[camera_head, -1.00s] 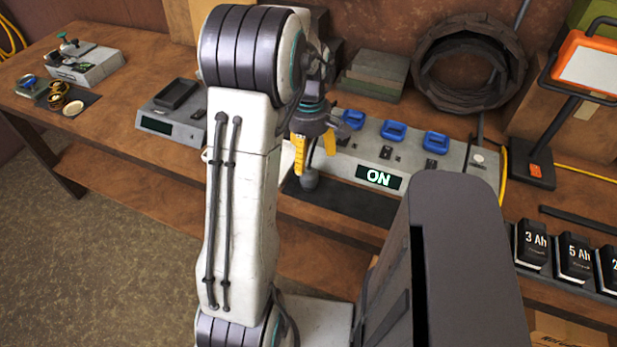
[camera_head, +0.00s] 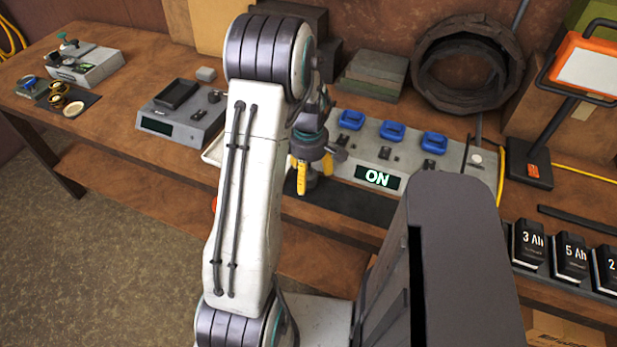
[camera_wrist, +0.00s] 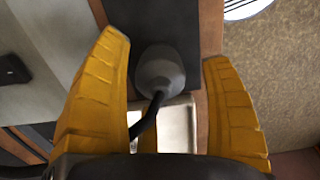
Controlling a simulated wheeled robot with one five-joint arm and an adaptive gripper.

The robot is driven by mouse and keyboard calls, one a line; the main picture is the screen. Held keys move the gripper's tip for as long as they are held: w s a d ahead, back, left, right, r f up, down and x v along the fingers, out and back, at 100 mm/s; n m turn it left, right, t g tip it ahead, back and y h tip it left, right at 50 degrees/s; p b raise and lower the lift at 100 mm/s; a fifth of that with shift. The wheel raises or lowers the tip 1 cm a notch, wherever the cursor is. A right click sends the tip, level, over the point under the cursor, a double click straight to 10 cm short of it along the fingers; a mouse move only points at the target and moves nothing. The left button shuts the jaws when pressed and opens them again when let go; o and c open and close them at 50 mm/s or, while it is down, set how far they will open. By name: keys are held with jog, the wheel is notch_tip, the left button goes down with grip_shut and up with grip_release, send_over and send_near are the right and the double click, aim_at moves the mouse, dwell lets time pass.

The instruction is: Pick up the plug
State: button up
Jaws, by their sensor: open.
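The plug (camera_wrist: 160,72) is a rounded grey body with a black cord. In the wrist view it sits between the two yellow fingers of my gripper (camera_wrist: 165,52), with a gap on each side. The cord runs from it down toward the palm. In the head view my gripper (camera_head: 313,182) is over the dark mat (camera_head: 363,207) at the bench's front. The plug (camera_head: 311,182) shows there as a small dark grey shape, partly hidden by the fingers. My gripper is open.
The grey charger panel (camera_head: 450,172) with blue sockets and an "ON" display stands just behind. A white tray (camera_head: 212,150) lies left, partly behind my arm. A grey scale-like box (camera_head: 170,128) is farther left. Battery packs (camera_head: 572,258) stand at right.

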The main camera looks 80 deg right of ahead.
jog(key=shift+c, duration=0.3)
jog(key=c, duration=1.3)
jog(key=shift+o, duration=0.2)
